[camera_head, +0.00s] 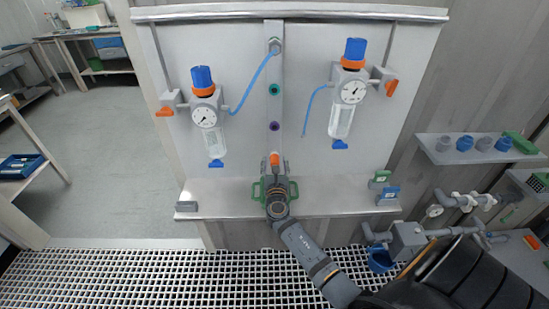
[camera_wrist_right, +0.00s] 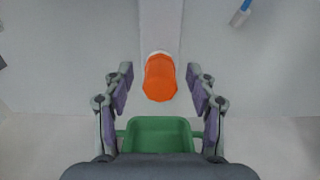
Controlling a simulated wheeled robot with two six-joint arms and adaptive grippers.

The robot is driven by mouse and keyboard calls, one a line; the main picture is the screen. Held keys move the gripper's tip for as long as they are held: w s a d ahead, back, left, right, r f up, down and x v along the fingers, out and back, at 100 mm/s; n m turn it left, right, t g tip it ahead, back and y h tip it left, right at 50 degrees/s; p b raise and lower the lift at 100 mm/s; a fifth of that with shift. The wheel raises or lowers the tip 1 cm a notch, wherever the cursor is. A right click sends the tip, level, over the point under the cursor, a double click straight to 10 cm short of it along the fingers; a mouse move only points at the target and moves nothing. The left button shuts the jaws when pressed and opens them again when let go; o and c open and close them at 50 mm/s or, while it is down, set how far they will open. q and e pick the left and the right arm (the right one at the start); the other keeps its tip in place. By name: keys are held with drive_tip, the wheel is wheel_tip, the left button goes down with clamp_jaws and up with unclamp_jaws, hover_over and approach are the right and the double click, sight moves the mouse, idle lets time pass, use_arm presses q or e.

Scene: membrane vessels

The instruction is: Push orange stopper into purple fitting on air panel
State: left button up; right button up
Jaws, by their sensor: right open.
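The orange stopper (camera_head: 275,158) stands just past my right gripper (camera_head: 275,169) on the panel's shelf side in the head view. In the right wrist view the stopper (camera_wrist_right: 160,78) lies between the spread fingers of my right gripper (camera_wrist_right: 159,84), with a gap on each side. The right gripper is open and not touching it. The purple fitting (camera_head: 274,126) is on the panel's central strip, above the stopper in the head view, with no stopper in it. My left gripper is not in view.
A green tray (camera_wrist_right: 160,133) lies under the right gripper on the shelf (camera_head: 225,200). A green fitting (camera_head: 274,90) sits above the purple one. Two gauge units (camera_head: 207,113) (camera_head: 348,92) with blue hoses flank the strip. Green and blue blocks (camera_head: 388,195) stand at the shelf's right.

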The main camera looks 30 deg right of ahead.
idle(0.8)
clamp_jaws()
drive_tip(key=shift+s+f, duration=0.1)
idle(0.4)
drive_tip(key=shift+s+a, duration=0.15)
drive_tip(key=shift+p+v, duration=0.55)
drive_tip(key=shift+v, duration=2.2)
